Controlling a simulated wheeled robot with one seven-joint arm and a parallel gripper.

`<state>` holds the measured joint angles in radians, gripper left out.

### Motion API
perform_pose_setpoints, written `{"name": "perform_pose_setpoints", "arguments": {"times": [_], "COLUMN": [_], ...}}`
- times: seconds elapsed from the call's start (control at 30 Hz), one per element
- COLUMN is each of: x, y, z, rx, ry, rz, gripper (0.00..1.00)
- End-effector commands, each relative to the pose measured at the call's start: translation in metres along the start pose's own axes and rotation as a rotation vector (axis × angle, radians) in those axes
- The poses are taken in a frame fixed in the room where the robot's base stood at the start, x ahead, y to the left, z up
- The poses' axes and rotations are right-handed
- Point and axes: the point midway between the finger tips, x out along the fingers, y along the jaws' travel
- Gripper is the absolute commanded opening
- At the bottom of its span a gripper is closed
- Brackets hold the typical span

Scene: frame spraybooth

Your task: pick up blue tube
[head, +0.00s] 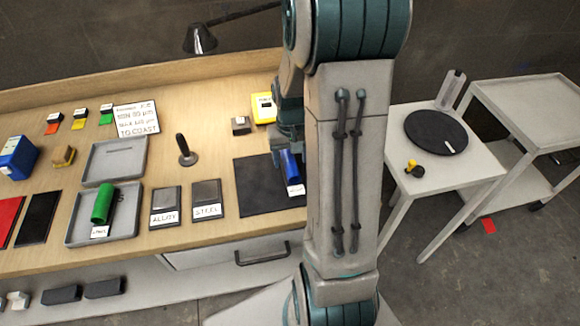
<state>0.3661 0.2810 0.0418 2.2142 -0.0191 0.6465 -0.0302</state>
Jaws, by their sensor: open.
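The blue tube (290,169) is on the black mat (262,203) on the wooden bench, with a small white label at its lower end. My gripper (284,155) is open at the upper end of the tube, pointing down toward it. My own arm stands in front and hides the right part of the mat and much of the gripper. I cannot tell whether the fingers are around the tube or touching it.
A green tube (102,204) lies in a grey open case (131,225) to the left. Plates labelled ALLOY (165,206) and STEEL (208,199) lie between. A yellow box (263,108) stands behind the mat. A white side table (470,165) with a black disc (436,132) is on the right.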

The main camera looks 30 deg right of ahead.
Motion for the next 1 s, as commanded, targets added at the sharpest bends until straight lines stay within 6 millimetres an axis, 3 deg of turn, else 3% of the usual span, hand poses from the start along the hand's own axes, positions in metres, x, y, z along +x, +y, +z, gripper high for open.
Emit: {"name": "perform_pose_setpoints", "arguments": {"times": [0.2,0.5,0.7,1.0], "x": [0.023,0.027,0.027,0.026], "y": [0.0,0.0,0.0,0.0], "z": [0.0,0.0,0.0,-0.001], "rx": [-0.001,0.0,0.0,-0.001], "ry": [-0.003,0.0,0.0,0.001], "rz": [0.0,0.0,0.0,0.0], "gripper": [0.59,0.59,0.07,0.07]}}
